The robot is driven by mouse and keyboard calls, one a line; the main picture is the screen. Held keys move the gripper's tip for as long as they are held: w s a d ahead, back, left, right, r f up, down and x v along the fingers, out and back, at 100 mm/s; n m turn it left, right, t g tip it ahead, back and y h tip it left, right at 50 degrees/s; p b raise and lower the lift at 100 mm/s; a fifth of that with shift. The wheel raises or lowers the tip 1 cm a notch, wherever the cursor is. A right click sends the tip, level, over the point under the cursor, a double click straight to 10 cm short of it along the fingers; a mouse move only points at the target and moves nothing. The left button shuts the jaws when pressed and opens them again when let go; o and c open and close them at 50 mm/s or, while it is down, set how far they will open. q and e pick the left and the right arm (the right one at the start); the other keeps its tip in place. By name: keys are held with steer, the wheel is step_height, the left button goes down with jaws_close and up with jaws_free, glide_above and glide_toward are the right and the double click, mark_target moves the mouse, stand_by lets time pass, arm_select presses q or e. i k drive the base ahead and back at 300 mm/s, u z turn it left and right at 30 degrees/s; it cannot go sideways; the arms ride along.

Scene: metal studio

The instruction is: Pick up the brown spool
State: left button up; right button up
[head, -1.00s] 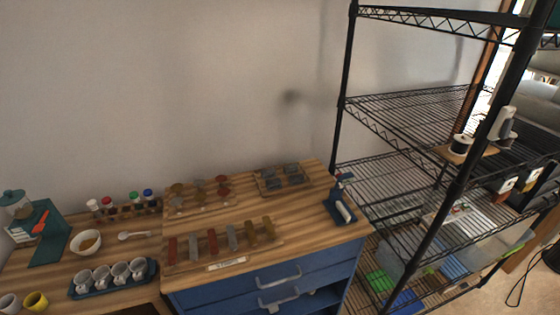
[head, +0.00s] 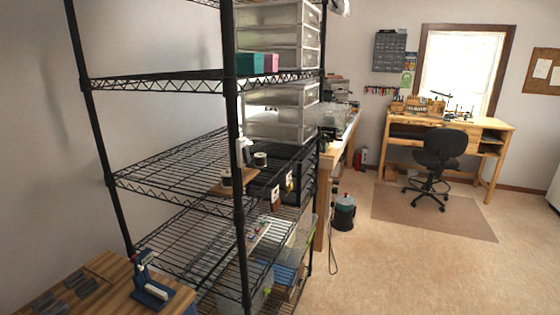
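Small spool-like items stand on the middle shelf of the black wire rack in the head view. One with a pale top and dark body (head: 226,178) sits on a small wooden board (head: 219,189), close to the rack's front post. Another dark one with a white top (head: 260,159) stands farther right. A white upright item (head: 247,150) is beside it, partly behind the post. They are too small to tell which one is the brown spool. Neither of my grippers is in view.
The black wire rack (head: 176,176) has posts and shelves around these items. A wooden-topped bench (head: 120,290) with a blue tool holder (head: 150,292) is at lower left. Clear drawers (head: 278,122) stand behind. Open floor (head: 400,270) lies right, with an office chair (head: 440,155).

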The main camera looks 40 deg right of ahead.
mark_target(260, 159)
steer(key=z, duration=1.65)
steer(key=k, duration=0.65)
steer(key=z, duration=0.65)
steer(key=i, duration=1.2)
steer(key=u, duration=0.65)
steer(key=i, duration=1.05)
steer(key=u, duration=1.25)
steer(key=i, duration=0.4)
steer(key=u, duration=0.35)
